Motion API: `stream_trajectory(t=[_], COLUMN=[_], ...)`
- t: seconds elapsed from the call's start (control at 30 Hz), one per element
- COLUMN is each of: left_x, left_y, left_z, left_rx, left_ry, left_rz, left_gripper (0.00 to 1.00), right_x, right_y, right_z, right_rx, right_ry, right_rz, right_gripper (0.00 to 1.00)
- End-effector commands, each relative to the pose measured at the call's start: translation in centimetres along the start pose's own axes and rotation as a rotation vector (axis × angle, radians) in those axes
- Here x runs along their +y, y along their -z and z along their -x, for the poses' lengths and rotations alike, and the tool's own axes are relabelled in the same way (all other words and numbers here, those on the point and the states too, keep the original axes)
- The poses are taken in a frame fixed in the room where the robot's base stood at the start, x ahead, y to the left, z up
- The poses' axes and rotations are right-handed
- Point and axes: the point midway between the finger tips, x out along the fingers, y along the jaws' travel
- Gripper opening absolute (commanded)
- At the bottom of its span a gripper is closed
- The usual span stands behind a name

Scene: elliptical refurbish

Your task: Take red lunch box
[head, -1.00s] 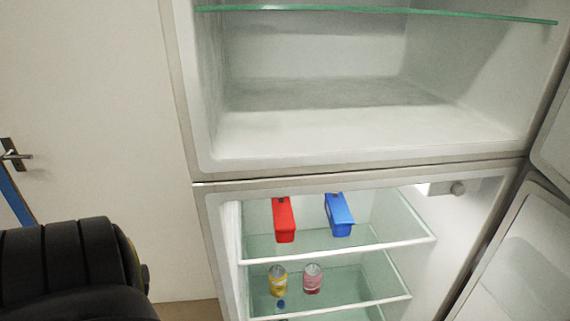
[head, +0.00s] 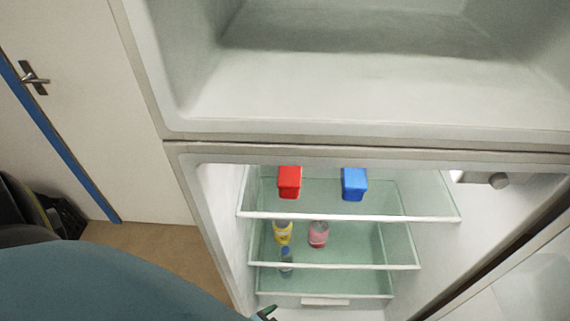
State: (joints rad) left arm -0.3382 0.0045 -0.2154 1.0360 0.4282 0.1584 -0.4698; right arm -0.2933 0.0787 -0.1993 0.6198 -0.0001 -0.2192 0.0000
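The red lunch box (head: 289,183) stands on the top glass shelf (head: 400,215) of the lower fridge compartment, toward the left side. Its upper part is partly hidden by the compartment's top edge. A blue lunch box (head: 354,184) stands on the same shelf to its right, with a gap between them. Dark and teal parts of my own body fill the lower left. I cannot make out either gripper's fingers in the head view, and nothing touches the red box.
Below are a yellow can (head: 283,232), a pink can (head: 318,234) and a small blue bottle (head: 286,262). The upper compartment (head: 330,100) is empty where visible. An open fridge door (head: 510,285) borders the right. A white door (head: 130,130) is at left.

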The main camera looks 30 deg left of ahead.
Motion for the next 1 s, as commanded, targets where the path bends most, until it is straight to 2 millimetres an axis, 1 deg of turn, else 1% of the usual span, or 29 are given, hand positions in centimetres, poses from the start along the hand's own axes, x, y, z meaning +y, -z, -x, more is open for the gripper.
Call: stream_trajectory(t=[0.03,0.07,0.1,0.17,0.2,0.3,0.4,0.43,0.5,0.57,0.67,0.8,1.0], left_x=[0.0,-0.4,-1.1,-2.5,-3.5,-5.8,-7.5,-7.9,-8.5,-9.1,-10.1,-12.0,-13.8], left_y=[6.1,9.2,13.1,18.0,20.7,25.4,28.0,28.4,29.1,29.6,30.4,31.8,33.1], left_z=[0.4,0.8,1.7,3.5,4.8,8.1,10.6,11.1,11.9,12.1,11.5,9.8,8.1], left_rx=[0.156,0.238,0.337,0.459,0.523,0.626,0.672,0.678,0.686,0.690,0.692,0.693,0.690], left_ry=[0.054,0.095,0.156,0.257,0.325,0.479,0.590,0.614,0.654,0.672,0.681,0.680,0.678], left_rz=[0.023,0.034,0.052,0.084,0.108,0.172,0.226,0.238,0.257,0.267,0.270,0.268,0.267], left_gripper=[0.79,0.79,0.79,0.79,0.79,0.79,0.79,0.79,0.79,0.79,0.79,0.79,0.79], right_x=[-0.3,-0.3,-0.4,-0.5,-0.5,-0.4,-0.3,-0.2,-0.2,-0.1,-0.1,-0.1,-0.1], right_y=[-0.9,-1.3,-1.7,-1.9,-1.9,-1.5,-0.7,-0.4,0.1,0.3,0.3,0.2,-0.1], right_z=[0.6,0.8,1.1,1.4,1.5,1.8,2.0,2.0,2.1,2.1,2.1,2.0,2.0], right_rx=[-0.015,-0.021,-0.027,-0.032,-0.031,-0.026,-0.014,-0.009,-0.001,0.003,0.004,0.002,-0.004], right_ry=[0.003,0.005,0.006,0.006,0.006,0.006,0.004,0.003,0.003,0.002,0.002,0.002,0.002], right_rz=[0.000,0.000,0.000,0.000,0.000,0.000,0.001,0.001,0.001,0.001,0.001,0.001,0.001], right_gripper=[0.00,0.00,0.00,0.00,0.00,0.00,0.00,0.00,0.00,0.00,0.00,0.00,0.00])
